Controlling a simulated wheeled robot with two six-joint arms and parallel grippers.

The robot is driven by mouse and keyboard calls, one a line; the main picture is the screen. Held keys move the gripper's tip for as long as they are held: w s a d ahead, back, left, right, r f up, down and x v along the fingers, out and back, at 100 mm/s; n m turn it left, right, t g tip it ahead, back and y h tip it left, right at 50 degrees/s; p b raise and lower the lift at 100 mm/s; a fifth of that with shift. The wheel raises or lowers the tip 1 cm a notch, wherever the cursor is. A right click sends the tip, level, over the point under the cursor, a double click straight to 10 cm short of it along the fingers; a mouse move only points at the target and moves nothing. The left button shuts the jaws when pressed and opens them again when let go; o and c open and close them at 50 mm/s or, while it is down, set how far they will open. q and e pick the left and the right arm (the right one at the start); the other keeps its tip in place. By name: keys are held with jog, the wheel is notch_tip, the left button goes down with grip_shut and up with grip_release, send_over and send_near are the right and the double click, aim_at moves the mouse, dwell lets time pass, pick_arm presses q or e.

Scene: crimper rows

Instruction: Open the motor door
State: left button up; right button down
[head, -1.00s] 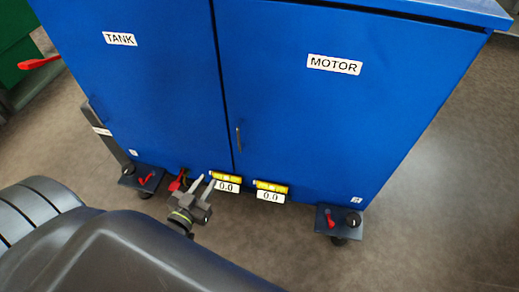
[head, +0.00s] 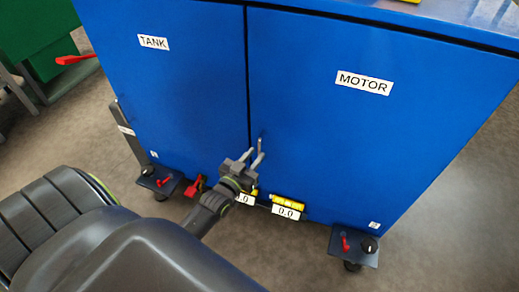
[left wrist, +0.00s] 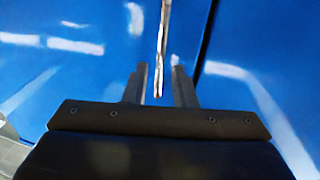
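The blue motor door (head: 370,140) is shut and carries a white MOTOR label (head: 364,83). Its slim metal handle (head: 261,142) is upright near the door's left edge, beside the seam with the tank door (head: 190,100). My left gripper (head: 254,156) is at the lower part of the handle in the head view. In the left wrist view the gripper (left wrist: 158,84) is open, and the handle (left wrist: 162,45) shows between its two fingers, with a gap on each side. Whether the fingers touch the door is unclear. My right gripper is not in view.
Yellow-topped gauges (head: 287,204) reading 0.0 sit along the cabinet's lower edge. Corner feet with red levers (head: 345,242) stick out at the base, and a red part (head: 194,186) is left of my gripper. A green cabinet (head: 35,40) stands at the left. Floor at right is clear.

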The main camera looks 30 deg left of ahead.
aim_at(259, 151)
pick_arm(q)
jog(key=shift+w, duration=1.75)
grip_shut()
